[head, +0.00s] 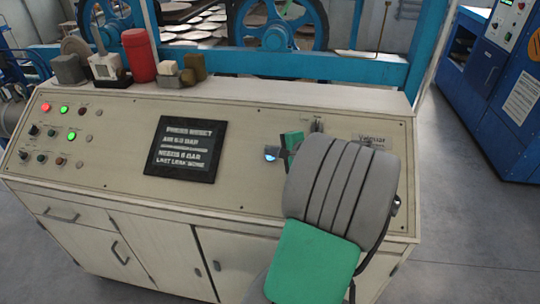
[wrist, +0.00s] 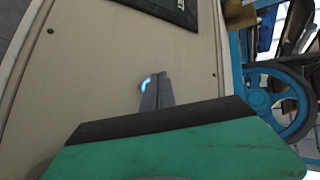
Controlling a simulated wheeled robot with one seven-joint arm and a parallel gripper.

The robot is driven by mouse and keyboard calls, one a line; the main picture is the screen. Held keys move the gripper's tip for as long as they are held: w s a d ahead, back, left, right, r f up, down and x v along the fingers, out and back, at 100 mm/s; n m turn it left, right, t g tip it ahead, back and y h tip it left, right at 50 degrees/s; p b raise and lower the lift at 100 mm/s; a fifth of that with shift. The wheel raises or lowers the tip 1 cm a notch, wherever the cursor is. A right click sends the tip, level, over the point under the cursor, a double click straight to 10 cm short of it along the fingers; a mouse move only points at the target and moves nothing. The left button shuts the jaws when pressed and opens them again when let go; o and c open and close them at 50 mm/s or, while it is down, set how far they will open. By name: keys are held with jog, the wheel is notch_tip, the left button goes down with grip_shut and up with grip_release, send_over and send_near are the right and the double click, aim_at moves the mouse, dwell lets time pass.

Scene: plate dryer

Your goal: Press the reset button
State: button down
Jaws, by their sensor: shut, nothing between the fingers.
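A round button with a blue-white glow (head: 270,154) sits on the sloping beige panel, right of the dark screen; it also shows in the wrist view (wrist: 146,83), partly hidden by my fingers. My gripper (head: 282,153) is shut and empty, its fingertips right beside the button in the head view. In the wrist view the closed grey fingers (wrist: 153,92) overlap the button's edge. I cannot tell whether they touch it. The dark screen (head: 186,149) reads "PRESS RESET" at its top, with lines about air pressure and a last leak below.
Indicator lamps, knobs and small buttons (head: 57,133) fill the panel's left end. A red cylinder (head: 139,56) and small blocks stand on the console's top ledge. Blue machinery with wheels (head: 278,38) stands behind. My forearm hides part of the panel's right side.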

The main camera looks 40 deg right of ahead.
jog(key=shift+f, duration=0.15)
jog(key=shift+w+d+f, duration=0.2)
jog(key=shift+f, duration=0.05)
jog(key=shift+w+d+f, duration=0.1)
jog(key=shift+d+f, duration=0.05)
jog(key=shift+f, duration=0.2)
dwell(0.8)
jog(key=shift+s+a+r+p, duration=0.25)
jog(key=shift+a+r+p, duration=0.1)
jog(key=shift+r+p, duration=0.35)
jog(key=r+p, duration=0.1)
jog(key=s+a+r+p, duration=0.1)
jog(key=r, duration=0.1)
jog(key=a+r+p, duration=0.1)
jog(key=p, duration=0.1)
jog(key=shift+s+r, duration=0.15)
jog(key=shift+s, duration=0.15)
dwell(0.7)
